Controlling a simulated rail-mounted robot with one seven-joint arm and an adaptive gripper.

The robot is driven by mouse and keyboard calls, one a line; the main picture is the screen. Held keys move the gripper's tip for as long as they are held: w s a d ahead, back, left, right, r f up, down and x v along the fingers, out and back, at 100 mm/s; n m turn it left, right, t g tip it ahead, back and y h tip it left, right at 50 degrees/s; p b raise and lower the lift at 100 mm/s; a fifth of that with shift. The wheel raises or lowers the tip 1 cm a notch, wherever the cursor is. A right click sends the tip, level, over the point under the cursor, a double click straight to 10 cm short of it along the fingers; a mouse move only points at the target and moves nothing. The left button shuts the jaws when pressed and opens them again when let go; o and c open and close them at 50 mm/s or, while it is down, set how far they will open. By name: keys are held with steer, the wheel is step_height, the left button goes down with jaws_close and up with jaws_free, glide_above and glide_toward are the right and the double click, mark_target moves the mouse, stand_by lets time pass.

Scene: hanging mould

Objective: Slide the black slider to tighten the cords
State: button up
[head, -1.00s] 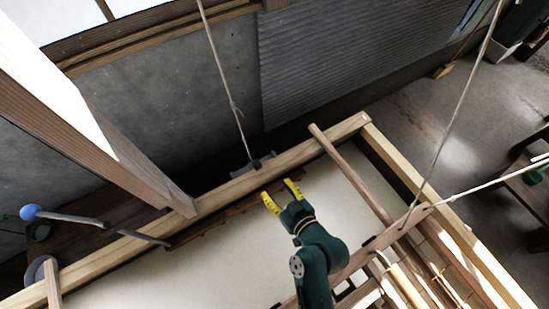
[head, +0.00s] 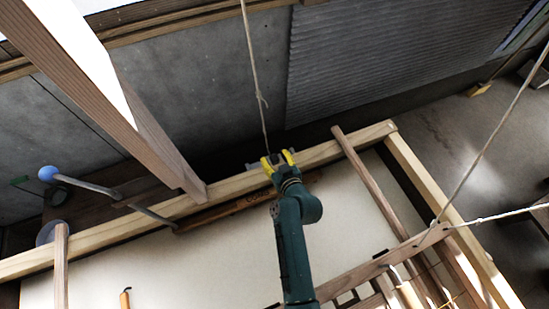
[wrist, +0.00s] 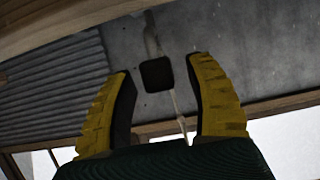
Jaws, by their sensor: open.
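The black slider (wrist: 156,74) shows in the wrist view as a small dark block on the pale cord (wrist: 179,115), ahead of and between my open fingers. There is a gap between it and both fingers. In the head view the cord (head: 254,75) hangs down to the far wooden beam, and the slider is mostly hidden behind my gripper. My gripper (head: 279,158) has yellow fingers, is open and empty, and is over the far beam. It also shows in the wrist view (wrist: 161,85).
The long wooden beam (head: 235,184) of the frame runs beneath my gripper. A wooden post (head: 150,140) stands to the left, near a lever with a blue knob (head: 47,174). Another cord (head: 492,141) slants down at the right. A grey wall is behind.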

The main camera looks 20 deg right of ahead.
steer(key=shift+w, duration=0.1)
steer(key=shift+f, duration=0.1)
jaws_close()
steer(key=shift+f, duration=0.1)
